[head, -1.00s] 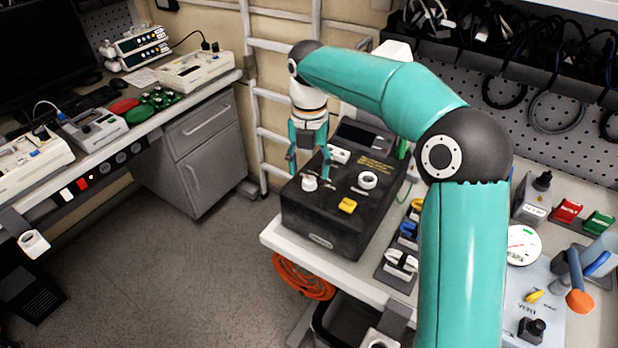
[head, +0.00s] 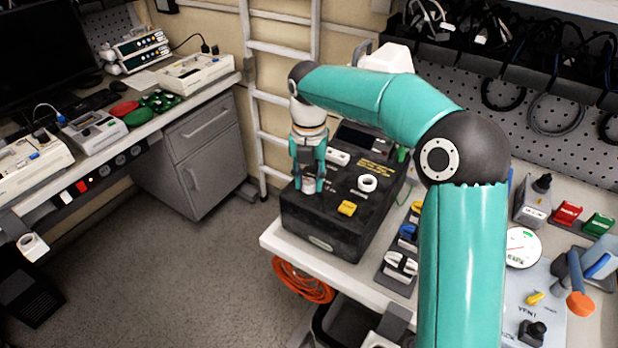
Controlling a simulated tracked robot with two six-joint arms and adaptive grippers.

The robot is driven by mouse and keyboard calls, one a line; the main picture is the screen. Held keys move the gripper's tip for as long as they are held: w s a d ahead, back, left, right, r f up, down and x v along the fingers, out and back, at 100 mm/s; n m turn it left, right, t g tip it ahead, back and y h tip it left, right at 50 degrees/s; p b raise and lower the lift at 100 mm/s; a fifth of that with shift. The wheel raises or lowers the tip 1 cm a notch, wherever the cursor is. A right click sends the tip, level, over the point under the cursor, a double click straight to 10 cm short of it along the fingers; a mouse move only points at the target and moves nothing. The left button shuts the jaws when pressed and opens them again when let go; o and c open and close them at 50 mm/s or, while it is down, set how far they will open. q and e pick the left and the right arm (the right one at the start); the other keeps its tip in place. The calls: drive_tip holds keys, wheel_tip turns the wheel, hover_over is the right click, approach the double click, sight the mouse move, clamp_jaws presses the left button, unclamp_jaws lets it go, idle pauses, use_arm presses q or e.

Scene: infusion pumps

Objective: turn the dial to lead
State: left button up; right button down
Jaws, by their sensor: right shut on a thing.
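The black tester box (head: 325,222) stands on the right-hand bench, with a small dark screen at its back. Its white dial at the left of the top panel is mostly hidden by my right gripper (head: 309,186), which points down and is shut on it. I cannot read which label the dial points to. A second white ring-shaped knob (head: 367,183) and a yellow part (head: 347,208) sit on the same panel, apart from the gripper. My left gripper is not in view.
Blue, white and yellow clips (head: 401,263) lie in a holder right of the box. A gauge (head: 522,247), red and green blocks (head: 567,212) and an orange-tipped tool (head: 580,302) are farther right. An orange cable coil (head: 303,283) hangs below the bench edge. Open floor lies left.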

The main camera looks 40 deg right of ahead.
drive_tip(key=shift+m, duration=0.3)
drive_tip(key=shift+r+m+p, duration=0.1)
drive_tip(key=shift+m+p, duration=0.4)
drive_tip(key=shift+m, duration=0.4)
drive_tip(key=m+p, duration=0.1)
drive_tip(key=m, duration=0.2)
drive_tip(key=shift+m, duration=0.3)
drive_tip(key=m, duration=0.3)
drive_tip(key=shift+m+p, duration=0.3)
drive_tip(key=m, duration=0.3)
drive_tip(key=shift+m, duration=0.3)
drive_tip(key=m, duration=0.3)
drive_tip(key=shift+m, duration=0.3)
drive_tip(key=m, duration=0.3)
drive_tip(key=shift+m, duration=0.4)
drive_tip(key=m, duration=0.6)
drive_tip(key=shift+m, duration=0.3)
